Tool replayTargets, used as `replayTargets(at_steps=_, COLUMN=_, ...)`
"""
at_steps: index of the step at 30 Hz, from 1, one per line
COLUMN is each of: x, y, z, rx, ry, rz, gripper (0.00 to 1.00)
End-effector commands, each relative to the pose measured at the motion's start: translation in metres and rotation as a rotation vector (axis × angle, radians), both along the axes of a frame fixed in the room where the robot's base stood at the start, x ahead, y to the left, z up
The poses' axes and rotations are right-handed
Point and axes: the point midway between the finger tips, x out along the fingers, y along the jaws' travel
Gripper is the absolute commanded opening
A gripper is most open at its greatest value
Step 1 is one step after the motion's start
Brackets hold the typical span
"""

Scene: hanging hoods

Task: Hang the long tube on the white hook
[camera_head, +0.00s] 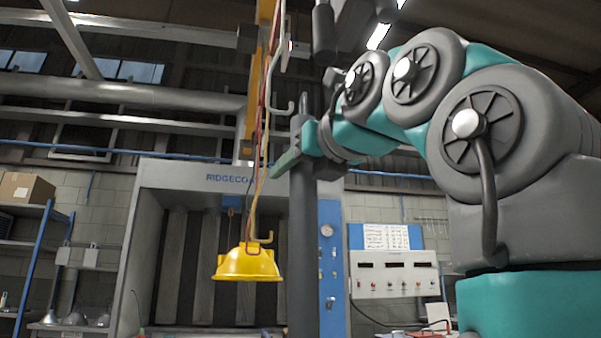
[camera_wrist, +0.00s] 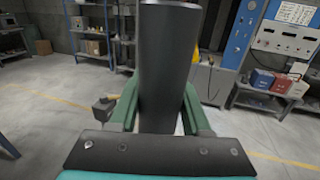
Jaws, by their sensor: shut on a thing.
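The long tube (camera_head: 302,235) is dark grey and upright, with a small loop or hook at its top. My gripper (camera_head: 298,160) is shut on the tube near its upper end. In the wrist view the tube (camera_wrist: 163,65) stands between the two green fingers of my gripper (camera_wrist: 160,105). A pale hook (camera_head: 284,110), likely the white hook, hangs just left of the tube's top, at about the same height in the picture. They look apart, but I cannot tell their difference in depth.
Behind is a RIDGECO-marked booth (camera_head: 165,200) with a blue panel (camera_head: 332,260). A control box (camera_head: 395,274) is to the right. Blue shelving (camera_head: 35,255) stands at far left.

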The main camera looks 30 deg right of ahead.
Motion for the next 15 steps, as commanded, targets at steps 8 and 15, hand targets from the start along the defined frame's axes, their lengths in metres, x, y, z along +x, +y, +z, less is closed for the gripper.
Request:
replayTargets(at_steps=8, x=0.0020, y=0.0058, z=-0.0001, rx=0.001, ry=0.000, rz=-0.001, gripper=0.00)
replayTargets(at_steps=15, x=0.0024, y=0.0058, z=-0.0003, rx=0.001, ry=0.001, rz=-0.001, gripper=0.00)
